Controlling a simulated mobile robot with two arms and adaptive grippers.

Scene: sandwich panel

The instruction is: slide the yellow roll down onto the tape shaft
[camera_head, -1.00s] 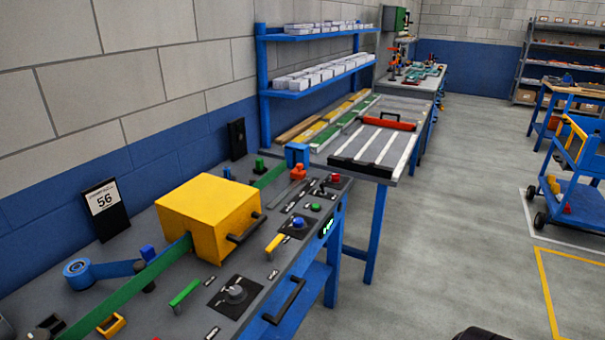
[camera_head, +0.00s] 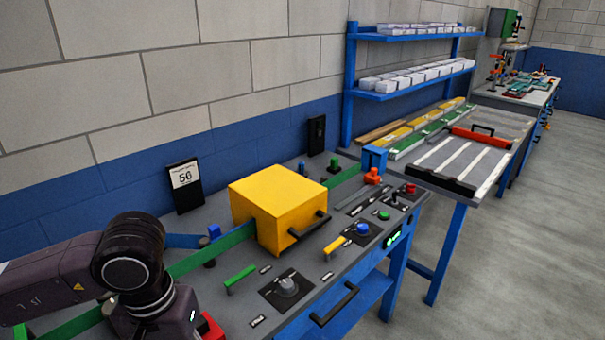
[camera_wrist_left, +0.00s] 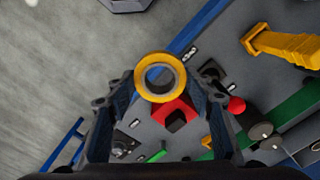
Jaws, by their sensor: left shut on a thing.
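The yellow roll (camera_wrist_left: 140,88) is a short ring with an open centre, in the left wrist view. My left gripper (camera_wrist_left: 160,92) is shut on it, with one dark finger on each side. The roll is held above the grey bench top (camera_wrist_left: 152,132). A red block with a dark opening (camera_wrist_left: 178,112) shows just below the roll in the picture. I cannot make out the tape shaft for certain in either view. In the head view my left arm covers the near left end of the bench, and the gripper and roll are hidden there. My right gripper is not in view.
A yellow box (camera_head: 272,207) stands over a green strip (camera_head: 190,262) along the bench. A black-framed sign (camera_head: 187,186) stands against the wall. Knobs and handles, including a grey dial (camera_head: 287,286), line the front. Open floor lies at the right.

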